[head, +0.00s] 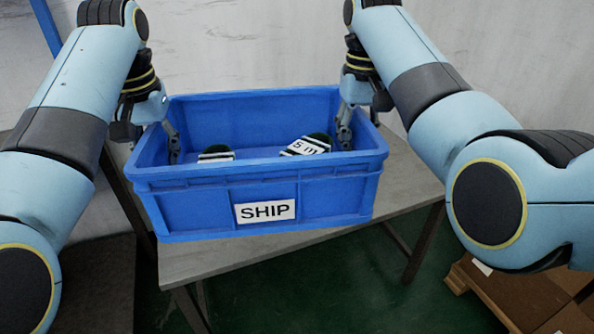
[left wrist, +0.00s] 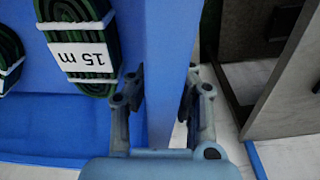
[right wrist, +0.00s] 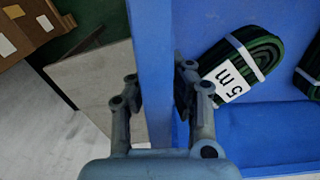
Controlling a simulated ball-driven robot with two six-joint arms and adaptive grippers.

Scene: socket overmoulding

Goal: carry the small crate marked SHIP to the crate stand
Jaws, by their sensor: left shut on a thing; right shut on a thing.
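The blue crate (head: 205,205) has a white label reading SHIP (head: 265,211) on its front wall. It is level, over a grey-topped table (head: 290,247); I cannot tell whether its bottom touches the top. My left gripper (head: 172,145) is shut on its left wall, which shows between the fingers in the left wrist view (left wrist: 166,60). My right gripper (head: 346,128) is shut on its right wall, also between the fingers in the right wrist view (right wrist: 152,60). Dark green coils lie inside, one labelled 15 m (left wrist: 83,58) and one labelled 5 m (right wrist: 229,82).
The grey table stands on thin legs over a green floor (head: 310,290). A pale wall (head: 250,45) is behind the crate. A dark surface (head: 100,285) is at the lower left.

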